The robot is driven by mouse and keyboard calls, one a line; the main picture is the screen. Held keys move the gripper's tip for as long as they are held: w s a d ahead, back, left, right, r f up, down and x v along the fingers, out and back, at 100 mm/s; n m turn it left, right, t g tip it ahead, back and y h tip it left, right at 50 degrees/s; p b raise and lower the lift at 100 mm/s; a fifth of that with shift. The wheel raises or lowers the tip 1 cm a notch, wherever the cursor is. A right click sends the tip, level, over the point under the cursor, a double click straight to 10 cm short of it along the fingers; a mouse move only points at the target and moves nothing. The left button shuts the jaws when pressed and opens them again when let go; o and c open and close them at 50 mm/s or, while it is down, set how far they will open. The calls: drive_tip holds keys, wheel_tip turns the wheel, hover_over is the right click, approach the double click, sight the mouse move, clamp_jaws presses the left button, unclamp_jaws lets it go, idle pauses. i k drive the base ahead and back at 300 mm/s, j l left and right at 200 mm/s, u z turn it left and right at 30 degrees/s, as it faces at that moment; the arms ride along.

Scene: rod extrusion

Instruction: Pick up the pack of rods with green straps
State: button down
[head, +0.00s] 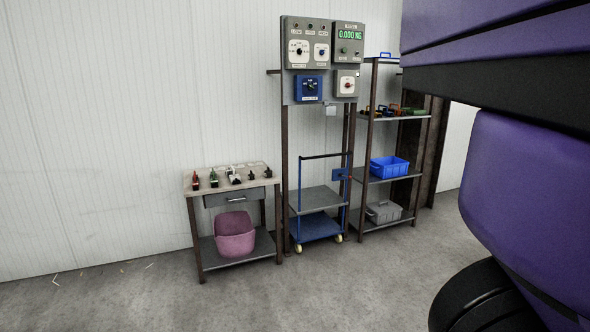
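I cannot make out a pack of rods with green straps for certain. Several small coloured items (393,111), among them red, orange and green ones, lie on the upper shelf of the rack at the right, too small to identify. My gripper is not in view. The right side of the head view is blocked at close range, so what lies behind there is hidden.
A workbench (225,179) with small tools stands against the wall, a pink tub (235,235) on its lower shelf. A blue trolley (321,227) stands under a control panel (320,55). The rack (398,176) holds a blue crate (389,167) and a grey box (383,212). The front floor is mostly clear.

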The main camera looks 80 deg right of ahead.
sight(214, 181)
drive_tip(key=z, duration=1.65)
drive_tip(key=i+j, duration=0.1)
drive_tip(key=i, duration=0.45)
drive_tip(key=i+j+z, duration=0.1)
drive_tip(key=i, duration=0.45)
drive_tip(key=i+j, duration=0.15)
drive_tip(key=i, duration=0.4)
drive_tip(key=i+j, duration=0.15)
drive_tip(key=i, duration=0.4)
drive_tip(key=i+j+z, duration=0.1)
drive_tip(key=i, duration=0.45)
drive_tip(key=i+j, duration=0.25)
drive_tip(key=i, duration=0.25)
drive_tip(key=i+j+z, duration=0.1)
drive_tip(key=i, duration=0.45)
drive_tip(key=j, duration=0.1)
